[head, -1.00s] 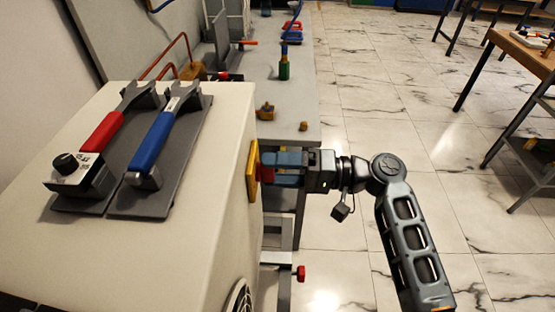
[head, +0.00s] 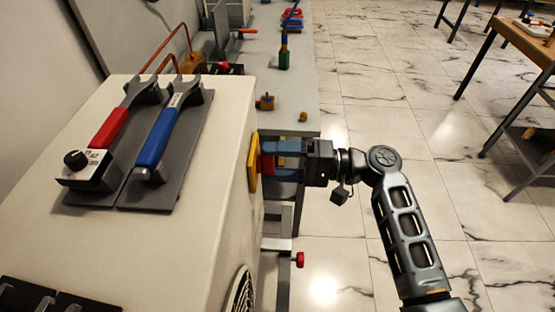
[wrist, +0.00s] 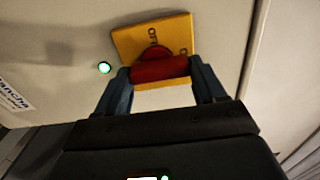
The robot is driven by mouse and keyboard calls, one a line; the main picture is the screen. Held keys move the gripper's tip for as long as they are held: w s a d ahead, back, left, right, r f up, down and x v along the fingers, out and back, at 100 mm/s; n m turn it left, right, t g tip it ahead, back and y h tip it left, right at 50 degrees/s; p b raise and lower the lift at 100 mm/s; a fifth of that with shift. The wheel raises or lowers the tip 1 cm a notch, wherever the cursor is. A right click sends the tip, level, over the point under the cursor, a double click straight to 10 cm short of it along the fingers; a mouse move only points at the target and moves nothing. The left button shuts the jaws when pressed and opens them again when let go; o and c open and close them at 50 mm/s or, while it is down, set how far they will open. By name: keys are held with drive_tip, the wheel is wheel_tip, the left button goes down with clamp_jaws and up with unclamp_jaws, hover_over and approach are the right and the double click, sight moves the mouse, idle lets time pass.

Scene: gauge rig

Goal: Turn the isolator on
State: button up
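The isolator is a yellow plate (head: 254,163) with a red handle (head: 266,164) on the right side of the cream cabinet. In the wrist view the yellow plate (wrist: 131,40) carries dark lettering, with OFF readable near the top. The red handle (wrist: 160,69) lies across the plate, nearly level in that picture. My gripper (head: 276,162) reaches the handle from the right. Its blue-grey fingers, also in the wrist view (wrist: 161,82), stand at the two ends of the handle and appear closed on it. The lower part of the plate is partly hidden by the handle.
The cream cabinet (head: 215,195) has red and blue levers (head: 155,138) on top. A small green lamp (wrist: 104,67) is lit beside the isolator. A grey bench (head: 300,90) with small items stands behind. Tiled floor lies open to the right.

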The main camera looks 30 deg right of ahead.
drive_tip(key=o, duration=0.4)
drive_tip(key=b+v, duration=0.1)
drive_tip(key=v, duration=0.6)
drive_tip(key=shift+s+d+b, duration=0.25)
drive_tip(key=shift+d+b, duration=0.05)
drive_tip(key=shift+b, duration=0.05)
